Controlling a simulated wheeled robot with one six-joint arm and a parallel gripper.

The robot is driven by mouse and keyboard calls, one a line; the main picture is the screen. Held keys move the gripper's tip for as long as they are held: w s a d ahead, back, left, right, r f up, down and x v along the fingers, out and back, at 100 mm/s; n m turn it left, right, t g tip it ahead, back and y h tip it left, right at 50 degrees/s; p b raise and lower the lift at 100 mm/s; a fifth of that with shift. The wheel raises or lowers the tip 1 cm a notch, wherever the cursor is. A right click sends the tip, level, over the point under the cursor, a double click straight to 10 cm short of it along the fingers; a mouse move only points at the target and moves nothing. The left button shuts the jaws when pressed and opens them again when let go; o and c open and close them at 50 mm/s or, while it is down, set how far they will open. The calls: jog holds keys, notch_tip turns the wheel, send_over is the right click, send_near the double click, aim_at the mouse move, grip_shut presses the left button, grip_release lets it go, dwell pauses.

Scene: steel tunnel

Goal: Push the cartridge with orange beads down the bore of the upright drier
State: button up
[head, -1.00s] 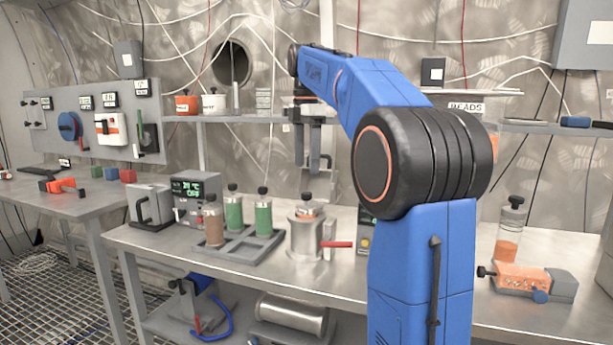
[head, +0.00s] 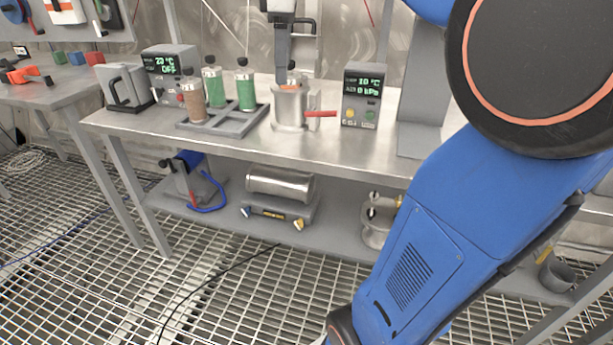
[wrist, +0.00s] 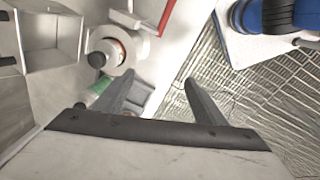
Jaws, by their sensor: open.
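The upright drier (head: 289,108) is a steel cylinder on the bench with a red side handle (head: 320,114). The cartridge (head: 292,79) stands in its top mouth; only its pale cap and a bit of orange show, and the rest is hidden in the bore. In the wrist view the drier (wrist: 138,52) is upper left, with the cartridge's dark knob (wrist: 97,60) and an orange edge in its mouth.
A grey rack (head: 225,125) left of the drier holds one brown cartridge (head: 193,100) and two green ones (head: 245,90). A gauge box (head: 362,98) stands to the right. The bench's front strip is clear. Gear lies on the lower shelf (head: 335,225).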

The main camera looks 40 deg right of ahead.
jog(key=s+a+f+m+t, duration=0.1)
jog(key=s+a+f+m, duration=0.1)
jog(key=s+f, duration=0.5)
jog(key=s+a+f+m+t, duration=0.1)
jog(key=s+a+f+m, duration=0.2)
jog(key=f, duration=0.7)
jog(key=s+a+f+m+t, duration=0.1)
jog(key=s+a+f+m, duration=0.2)
jog(key=s+f, duration=0.6)
jog(key=s+m, duration=0.1)
jog(key=m, duration=0.1)
jog(key=shift+s+m, duration=0.3)
jog(key=shift+m, duration=0.1)
jog(key=shift+c, duration=0.6)
